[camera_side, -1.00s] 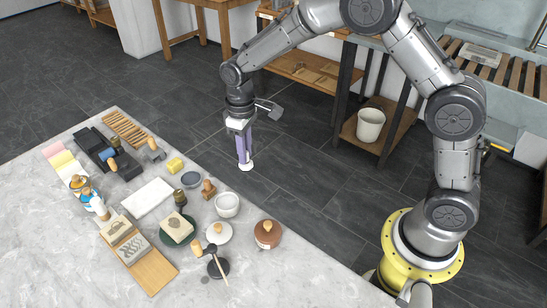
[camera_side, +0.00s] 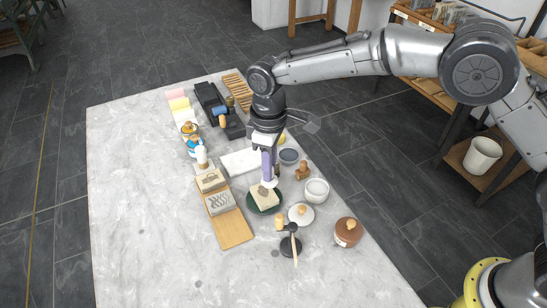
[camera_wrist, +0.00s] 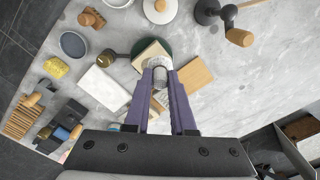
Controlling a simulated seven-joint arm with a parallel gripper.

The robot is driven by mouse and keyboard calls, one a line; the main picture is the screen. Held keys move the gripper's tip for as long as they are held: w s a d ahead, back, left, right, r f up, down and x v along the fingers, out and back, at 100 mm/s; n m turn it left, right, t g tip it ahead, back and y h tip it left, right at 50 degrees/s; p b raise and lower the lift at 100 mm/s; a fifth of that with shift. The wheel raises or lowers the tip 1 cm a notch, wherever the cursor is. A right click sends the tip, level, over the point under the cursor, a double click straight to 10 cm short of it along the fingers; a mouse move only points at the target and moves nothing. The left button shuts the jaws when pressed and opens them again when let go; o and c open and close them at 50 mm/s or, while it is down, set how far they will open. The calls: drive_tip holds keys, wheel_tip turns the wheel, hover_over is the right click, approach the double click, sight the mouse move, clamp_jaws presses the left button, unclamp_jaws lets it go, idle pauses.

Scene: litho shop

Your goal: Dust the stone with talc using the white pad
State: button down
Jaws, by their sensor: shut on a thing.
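My gripper (camera_side: 268,178), with purple fingers, is shut on the white pad (camera_side: 272,183). It points down over a pale stone block (camera_side: 265,201) on a dark green round base (camera_side: 251,207). In the wrist view my gripper (camera_wrist: 160,72) hides part of this stone (camera_wrist: 148,50). I cannot tell whether the pad touches it.
A white disc with a wooden knob (camera_side: 301,215), a brown lidded pot (camera_side: 347,233) and a dark round tool (camera_side: 290,246) stand in front and right. A white sheet (camera_side: 238,161) and a grey bowl (camera_side: 289,156) lie behind. The table's left side is clear.

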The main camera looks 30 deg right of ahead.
sight(265, 185)
drive_tip(key=shift+f, duration=2.75)
drive_tip(key=shift+w+f, duration=0.5)
drive_tip(key=shift+f, duration=0.05)
drive_tip(key=shift+w, duration=2.15)
drive_tip(key=shift+s, duration=2.8)
drive_tip(key=shift+w+a, duration=0.45)
drive_tip(key=shift+w, duration=0.1)
drive_tip(key=shift+w+f, duration=0.1)
drive_tip(key=shift+w, duration=2.2)
drive_tip(key=s, duration=0.5)
drive_tip(key=shift+s, duration=0.35)
drive_tip(key=w, duration=0.5)
drive_tip(key=shift+w, duration=0.35)
drive_tip(key=s, duration=0.5)
drive_tip(key=shift+s+d, duration=0.25)
drive_tip(key=shift+d, duration=0.25)
drive_tip(key=shift+w, duration=2.7)
drive_tip(key=shift+s, duration=2.35)
drive_tip(key=shift+s+r, duration=0.15)
drive_tip(key=shift+r, duration=0.45)
drive_tip(key=shift+s+r, duration=0.15)
drive_tip(key=shift+r, duration=3.35)
